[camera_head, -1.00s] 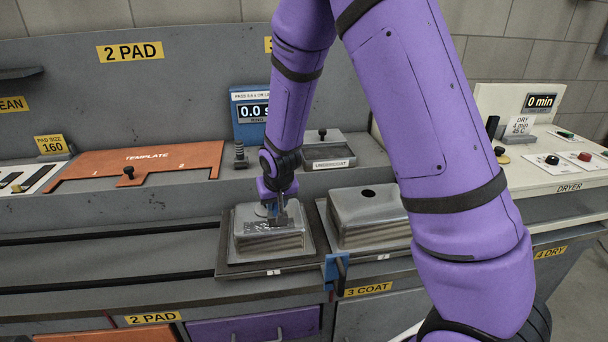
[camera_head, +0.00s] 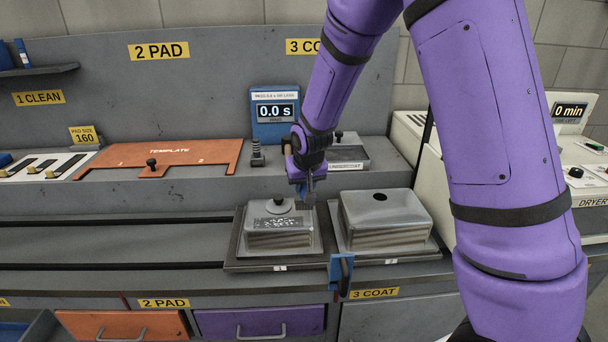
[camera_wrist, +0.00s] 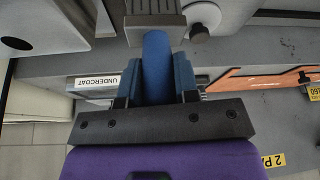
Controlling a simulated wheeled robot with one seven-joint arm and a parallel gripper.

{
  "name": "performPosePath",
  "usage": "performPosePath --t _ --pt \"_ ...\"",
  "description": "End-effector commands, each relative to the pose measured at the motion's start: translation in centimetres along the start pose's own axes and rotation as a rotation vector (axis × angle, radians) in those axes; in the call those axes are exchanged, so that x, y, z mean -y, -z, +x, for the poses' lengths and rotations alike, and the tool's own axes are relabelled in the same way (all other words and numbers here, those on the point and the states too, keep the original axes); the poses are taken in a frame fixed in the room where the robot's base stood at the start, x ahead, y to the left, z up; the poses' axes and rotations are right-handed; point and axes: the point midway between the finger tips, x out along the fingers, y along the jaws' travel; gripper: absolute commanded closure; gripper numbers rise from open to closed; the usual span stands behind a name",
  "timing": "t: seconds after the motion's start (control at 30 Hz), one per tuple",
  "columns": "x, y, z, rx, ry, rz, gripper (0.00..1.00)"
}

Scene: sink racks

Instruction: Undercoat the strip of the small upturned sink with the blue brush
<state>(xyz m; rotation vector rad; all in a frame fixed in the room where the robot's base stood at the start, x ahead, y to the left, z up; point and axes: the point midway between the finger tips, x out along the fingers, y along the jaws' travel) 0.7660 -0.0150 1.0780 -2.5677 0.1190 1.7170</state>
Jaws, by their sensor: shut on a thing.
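The small upturned sink (camera_head: 262,240) sits on the tray marked 1. In the wrist view my gripper (camera_wrist: 156,85) is shut on the blue brush (camera_wrist: 157,62), whose wide grey head (camera_wrist: 155,28) points away from the fingers. The undercoat tray (camera_head: 347,164), with its label, is behind and to the right, partly hidden by my arm.
A larger upturned sink (camera_head: 388,222) with a dark hole stands close on the right. A blue holder with a black part (camera_head: 341,274) is at the front edge between the trays. An orange template (camera_head: 170,155) lies to the left.

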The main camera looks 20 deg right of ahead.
Motion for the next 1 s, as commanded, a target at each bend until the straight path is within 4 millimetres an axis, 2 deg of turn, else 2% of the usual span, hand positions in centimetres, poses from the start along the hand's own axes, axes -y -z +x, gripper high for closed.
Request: performPosePath --t 0.4,1.0 --pt "-0.5 1.8 -2.7 0.000 -0.001 0.001 0.95" --pt "-0.4 1.9 -2.7 0.000 -0.001 0.001 0.95"
